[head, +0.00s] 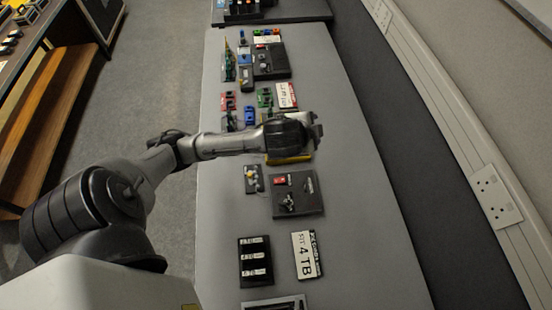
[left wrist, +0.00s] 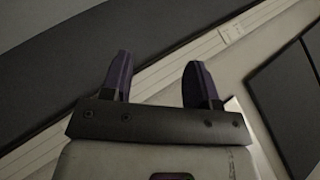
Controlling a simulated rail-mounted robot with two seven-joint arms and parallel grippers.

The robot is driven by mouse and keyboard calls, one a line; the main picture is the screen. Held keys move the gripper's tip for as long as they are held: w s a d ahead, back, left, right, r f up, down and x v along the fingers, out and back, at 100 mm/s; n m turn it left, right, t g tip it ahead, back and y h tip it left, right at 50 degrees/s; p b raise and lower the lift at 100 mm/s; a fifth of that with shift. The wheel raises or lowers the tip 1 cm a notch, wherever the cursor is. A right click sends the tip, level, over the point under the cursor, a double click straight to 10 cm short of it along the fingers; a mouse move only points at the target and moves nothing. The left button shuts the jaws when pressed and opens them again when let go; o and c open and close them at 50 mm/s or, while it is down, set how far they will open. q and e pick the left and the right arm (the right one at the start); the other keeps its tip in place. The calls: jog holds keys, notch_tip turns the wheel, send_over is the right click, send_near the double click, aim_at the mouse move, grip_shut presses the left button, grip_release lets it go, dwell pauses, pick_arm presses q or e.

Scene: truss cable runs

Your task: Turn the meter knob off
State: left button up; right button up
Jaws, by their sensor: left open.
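My left gripper (head: 318,130) reaches in from the left over the middle of the grey table, and its hand covers what lies beneath. A yellow-edged item (head: 290,159) shows just below the hand; it may be the meter, but most of it is hidden. No knob can be made out. In the left wrist view my gripper (left wrist: 162,66) has its two dark fingers apart with nothing between them. That view shows no meter. My right gripper is not in view.
Near the hand, a black panel (head: 310,198) with a red switch lies on the table (head: 365,235). A black three-slot block (head: 255,272) and a "4 TB" label card (head: 307,255) lie closer. Small parts crowd the far end. A wall with trunking (head: 440,120) runs along the right.

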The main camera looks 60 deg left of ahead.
pick_arm(q)
jog(key=w+a+f+g+y+b, duration=0.1)
jog(key=a+f+g+b, duration=0.25)
jog(key=a, duration=0.45)
jog(key=w+a+f+g+y+b, duration=0.15)
jog(key=a+f, duration=0.25)
jog(key=a, duration=0.4)
jog(key=s+f+m+g+h, duration=0.1)
jog(key=f+h, duration=0.1)
jog(key=f, duration=0.4)
jog(key=s+f+m+g+h+b, duration=0.1)
jog(key=f+m+g+h, duration=0.1)
jog(key=f, duration=0.5)
jog(key=s+f+m+g+h, duration=0.1)
jog(key=s+f+m+h, duration=0.1)
jog(key=f, duration=0.5)
jog(key=shift+s+d+f+b, duration=0.1)
jog(key=shift+f+b, duration=0.1)
jog(key=shift+b, duration=0.2)
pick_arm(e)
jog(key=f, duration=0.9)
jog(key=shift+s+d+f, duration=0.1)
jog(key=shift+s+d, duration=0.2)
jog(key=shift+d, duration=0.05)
